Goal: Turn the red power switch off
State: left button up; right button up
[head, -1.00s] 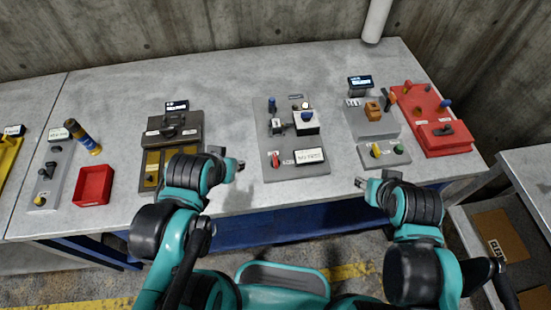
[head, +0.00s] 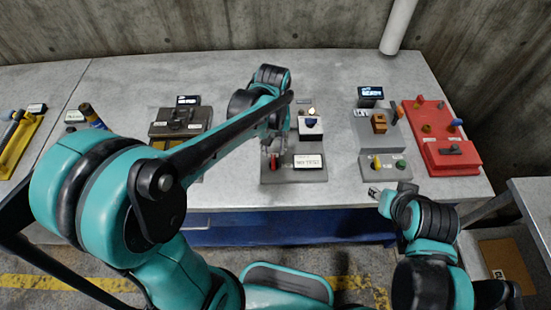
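The red power switch (head: 274,161) is a small red lever at the lower left of the grey middle panel (head: 293,176), beside a white label. My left gripper (head: 272,149) points down just above and behind the switch; its fingers look apart with nothing between them. Whether a finger touches the switch cannot be told. My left forearm and wrist cover the upper left of this panel.
The middle panel also bears a white box with a blue knob (head: 310,122). To its right are a grey panel with yellow and green knobs (head: 384,164) and a red panel (head: 447,150). A dark panel (head: 181,120) stands left, partly behind my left arm.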

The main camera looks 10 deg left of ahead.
aim_at(273, 160)
pick_arm(q)
notch_tip(273, 160, down, 7)
jog(key=shift+r+b, duration=0.15)
jog(key=shift+b, duration=1)
grip_shut()
